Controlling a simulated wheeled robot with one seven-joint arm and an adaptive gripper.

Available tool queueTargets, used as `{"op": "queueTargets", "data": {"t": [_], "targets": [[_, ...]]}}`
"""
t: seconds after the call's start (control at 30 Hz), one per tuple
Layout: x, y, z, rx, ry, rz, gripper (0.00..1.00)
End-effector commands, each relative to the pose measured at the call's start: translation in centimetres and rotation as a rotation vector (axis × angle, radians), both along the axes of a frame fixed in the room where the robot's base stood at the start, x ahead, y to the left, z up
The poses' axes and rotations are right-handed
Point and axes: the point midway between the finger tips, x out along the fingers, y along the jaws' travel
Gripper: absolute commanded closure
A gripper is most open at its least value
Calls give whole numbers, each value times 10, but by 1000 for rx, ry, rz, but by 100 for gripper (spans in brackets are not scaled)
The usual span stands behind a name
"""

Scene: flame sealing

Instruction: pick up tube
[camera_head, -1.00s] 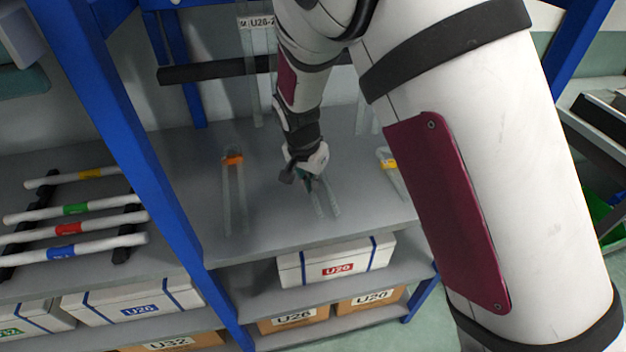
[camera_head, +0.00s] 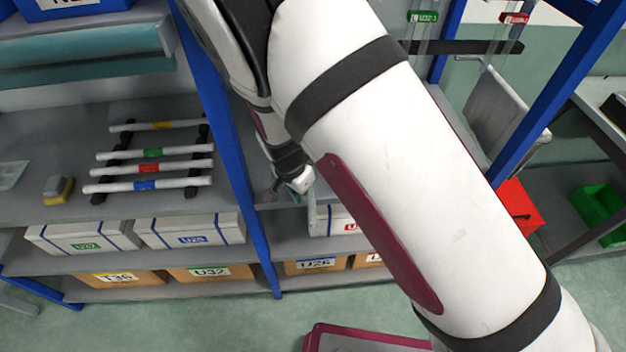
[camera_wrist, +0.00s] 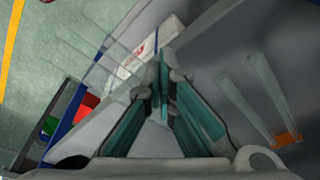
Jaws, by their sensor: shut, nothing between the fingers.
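My gripper (camera_head: 290,190) is at the front of the grey shelf, beside the blue post. In the wrist view its teal fingers (camera_wrist: 163,85) meet at the tips and are shut. A clear tube (camera_wrist: 95,72) stretches up and left from near the fingertips; whether it touches them I cannot tell. A pale clear length (camera_head: 312,212) also shows just below my gripper in the head view. A second clear tube with an orange band (camera_wrist: 287,140) lies on the shelf to the right in the wrist view. My arm hides much of the shelf in the head view.
The blue post (camera_head: 228,150) stands close left of my gripper. A rack of white rods with coloured bands (camera_head: 150,168) is on the left shelf. White boxes (camera_head: 190,230) and brown boxes (camera_head: 210,273) fill lower shelves. A red box (camera_head: 517,208) stands right.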

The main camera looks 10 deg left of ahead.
Motion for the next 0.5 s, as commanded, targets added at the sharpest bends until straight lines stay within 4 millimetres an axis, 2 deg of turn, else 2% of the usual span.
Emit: {"op": "queueTargets", "data": {"t": [0.03,0.13,0.5], "targets": [[-9,3,2,-2,1,2,100],[-13,7,1,0,-2,0,100],[-12,8,1,3,-6,-1,100]]}}
